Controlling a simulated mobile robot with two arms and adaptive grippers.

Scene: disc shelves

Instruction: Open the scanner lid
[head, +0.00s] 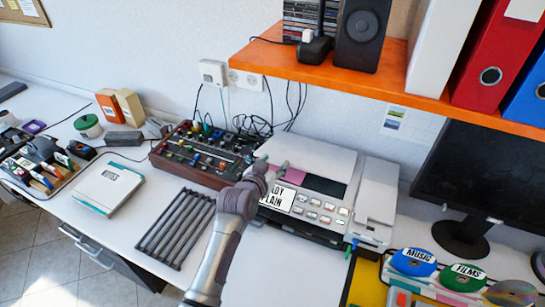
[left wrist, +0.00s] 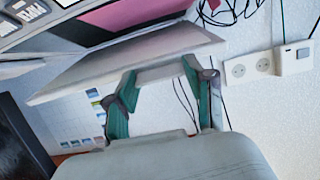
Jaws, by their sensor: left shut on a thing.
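The scanner (head: 335,212) is a white and grey machine with a button panel at its front. Its white lid (head: 315,155) appears tilted up, with a pink sheet and dark glass (head: 327,186) showing in front of it. In the left wrist view the lid (left wrist: 120,62) is a pale slab, with the pink sheet (left wrist: 135,14) beyond it. My left gripper (head: 270,170) is at the left part of the lid. Its two green fingers (left wrist: 165,92) are shut on a pale tab at the lid's edge. My right gripper is out of view.
An orange shelf (head: 390,92) with a speaker and binders hangs above the scanner. A mixer (head: 205,150) and a grey rack (head: 176,228) stand at its left. A monitor (head: 480,185) and labelled discs (head: 413,262) are at the right.

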